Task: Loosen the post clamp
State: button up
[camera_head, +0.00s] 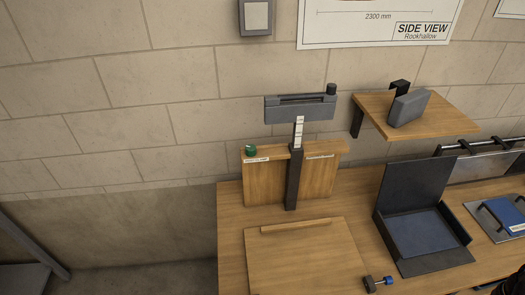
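A dark upright post (293,182) stands at the back of the wooden bench, in front of a wooden panel (265,183). A white graduated strip (298,132) shows above it, under a grey slotted crossbar (285,110). A black knob (331,89) sits on the crossbar's right end. A green knob (250,151) is at the panel's top left. I cannot tell which knob belongs to the post clamp, or whether the clamp is tight. My gripper is not clearly in view; only a dark shape cuts into the bottom right corner.
A sloping wooden board (300,258) lies in front of the post. An open dark case (425,232) stands to the right. A wall shelf (440,125) holds a grey block (409,107).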

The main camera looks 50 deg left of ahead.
aim_at(250, 149)
jog(key=z, duration=0.1)
jog(key=k, duration=1.55)
jog(key=u, duration=1.55)
jog(key=i, duration=0.8)
jog(key=z, duration=0.2)
